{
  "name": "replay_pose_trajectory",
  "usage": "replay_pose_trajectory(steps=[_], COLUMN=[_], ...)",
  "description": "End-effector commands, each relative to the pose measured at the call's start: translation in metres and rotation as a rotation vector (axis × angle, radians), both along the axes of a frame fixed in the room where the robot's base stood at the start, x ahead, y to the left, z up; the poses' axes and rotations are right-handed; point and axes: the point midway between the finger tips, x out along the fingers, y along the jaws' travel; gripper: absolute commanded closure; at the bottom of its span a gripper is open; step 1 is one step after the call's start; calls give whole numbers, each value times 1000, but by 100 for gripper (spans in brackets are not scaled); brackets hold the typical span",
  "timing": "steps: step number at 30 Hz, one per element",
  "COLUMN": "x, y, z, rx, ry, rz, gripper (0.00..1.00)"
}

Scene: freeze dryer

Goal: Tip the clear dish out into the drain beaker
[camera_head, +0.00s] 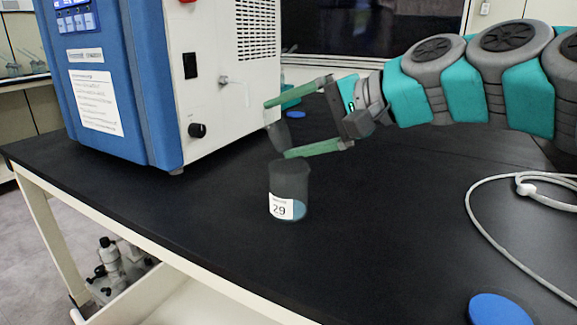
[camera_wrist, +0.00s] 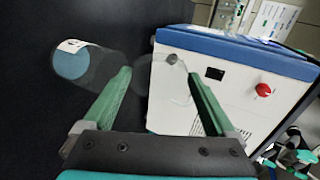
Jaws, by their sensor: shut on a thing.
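The drain beaker (camera_head: 289,182) is a clear, grey-looking vessel with a white label reading 29 and bluish contents low inside. It stands upright on the black bench and also shows at the upper left of the wrist view (camera_wrist: 74,62). My gripper (camera_head: 277,129) is shut on the clear dish (camera_head: 280,136), a faint see-through vessel between the green fingers. The dish looks tilted and is just above and behind the beaker in the head view. In the wrist view the dish (camera_wrist: 155,92) is very faint between the fingers. I cannot make out its contents.
A blue and white freeze dryer (camera_head: 212,85) stands behind and left, close to my fingers. A blue disc (camera_head: 499,309) lies at the front right, another (camera_head: 296,114) farther back. A white cable (camera_head: 476,215) curves on the right. The bench right of the beaker is clear.

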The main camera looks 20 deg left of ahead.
Motion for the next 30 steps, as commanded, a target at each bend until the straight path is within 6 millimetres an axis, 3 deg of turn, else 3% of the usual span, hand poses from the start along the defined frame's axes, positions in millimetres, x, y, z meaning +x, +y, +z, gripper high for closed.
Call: replay_pose_trajectory(steps=[30], x=[1], y=[-3], z=[0], rx=[62], ry=[21], rz=[1], gripper=[63])
